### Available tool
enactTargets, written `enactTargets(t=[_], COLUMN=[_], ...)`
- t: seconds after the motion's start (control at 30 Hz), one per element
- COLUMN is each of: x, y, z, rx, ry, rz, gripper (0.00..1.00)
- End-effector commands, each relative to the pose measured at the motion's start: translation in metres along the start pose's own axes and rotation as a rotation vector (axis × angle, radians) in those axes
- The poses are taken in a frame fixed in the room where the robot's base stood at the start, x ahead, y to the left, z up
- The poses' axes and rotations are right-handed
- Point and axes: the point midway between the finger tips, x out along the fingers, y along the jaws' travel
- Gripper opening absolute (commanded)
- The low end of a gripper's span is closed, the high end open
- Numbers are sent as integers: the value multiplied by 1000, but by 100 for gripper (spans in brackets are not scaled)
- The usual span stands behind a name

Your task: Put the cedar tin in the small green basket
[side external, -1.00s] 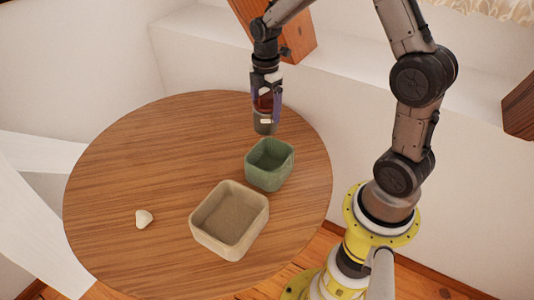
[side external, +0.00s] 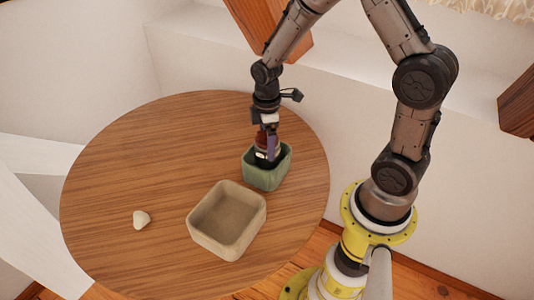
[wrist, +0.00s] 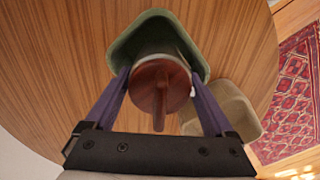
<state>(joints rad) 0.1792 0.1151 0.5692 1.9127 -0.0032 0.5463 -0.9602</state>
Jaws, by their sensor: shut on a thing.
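The small green basket (side external: 266,178) stands on the round wooden table, right of its middle. My gripper (side external: 266,155) points down into the mouth of the basket. In the wrist view its two purple fingers (wrist: 160,98) are shut on the cedar tin (wrist: 160,82), which shows a round reddish-brown lid with a raised bar handle.
A larger beige basket (side external: 228,248) stands close to the green one, toward the front left, and looks empty. A small pale stone-like piece (side external: 141,219) lies on the left of the table (side external: 150,150).

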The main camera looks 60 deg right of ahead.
Motion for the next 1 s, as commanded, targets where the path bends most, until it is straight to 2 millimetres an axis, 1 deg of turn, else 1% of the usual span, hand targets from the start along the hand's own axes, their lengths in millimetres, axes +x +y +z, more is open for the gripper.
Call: enactTargets(t=[0.2,0.3,0.73,0.77,0.8,0.83,1.0], x=[27,37,42,43,42,42,42], y=[0,0,1,0,0,0,0], z=[0,0,0,0,0,0,0], rx=[0,0,0,0,0,0,0], ry=[-2,0,1,0,1,1,1], rz=[-3,-1,1,1,1,1,1], gripper=[21,21,21,90,97,100,100])
